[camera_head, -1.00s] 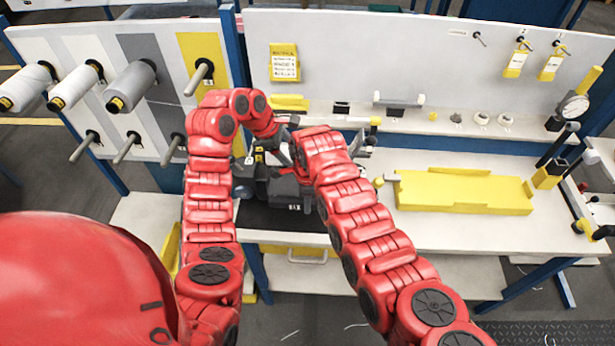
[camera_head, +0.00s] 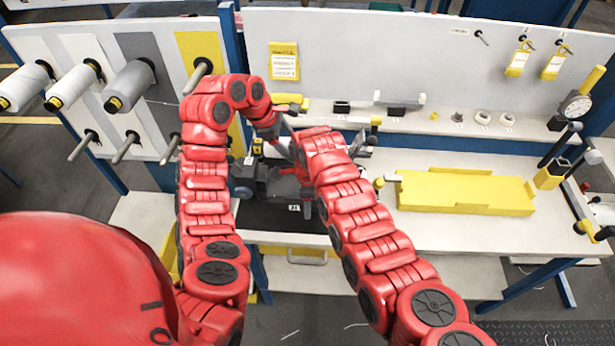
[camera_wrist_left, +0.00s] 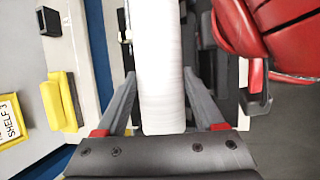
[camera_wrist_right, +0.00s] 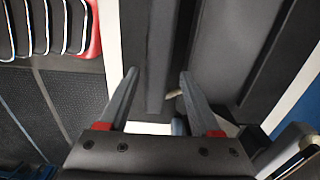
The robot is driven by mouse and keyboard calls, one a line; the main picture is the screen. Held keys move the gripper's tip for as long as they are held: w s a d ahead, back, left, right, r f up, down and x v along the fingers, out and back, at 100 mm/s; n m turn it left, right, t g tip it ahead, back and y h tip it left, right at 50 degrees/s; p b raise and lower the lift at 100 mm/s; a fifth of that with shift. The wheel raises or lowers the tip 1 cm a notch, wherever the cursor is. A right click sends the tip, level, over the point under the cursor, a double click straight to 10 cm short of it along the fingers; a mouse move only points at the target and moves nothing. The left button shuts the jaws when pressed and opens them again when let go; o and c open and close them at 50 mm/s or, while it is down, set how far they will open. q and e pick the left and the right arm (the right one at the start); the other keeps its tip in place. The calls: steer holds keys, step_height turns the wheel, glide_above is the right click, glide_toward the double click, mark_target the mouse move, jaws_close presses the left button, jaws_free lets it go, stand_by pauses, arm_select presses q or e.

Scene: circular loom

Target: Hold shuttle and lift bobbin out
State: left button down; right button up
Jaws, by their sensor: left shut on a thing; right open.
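A long white bobbin (camera_wrist_left: 160,60) runs up the left wrist view between the fingers of my left gripper (camera_wrist_left: 158,85). That gripper is shut on it. My right gripper (camera_wrist_right: 157,80) is open. Dark, long surfaces (camera_wrist_right: 160,45) lie beyond and between its fingers; I cannot tell whether these are shuttle or fixture. A small beige piece (camera_wrist_right: 174,94) shows by one fingertip. The shuttle itself is not clearly seen.
A yellow tray (camera_head: 465,192) lies on the bench to the right. Thread spools (camera_head: 130,85) hang on the rack at the left. A dial gauge (camera_head: 575,108) stands at the far right. Small parts line the back shelf (camera_head: 435,122). The white bench is clear before the tray.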

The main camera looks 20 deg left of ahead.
step_height(320, 180, up, 12)
stand_by(0.6)
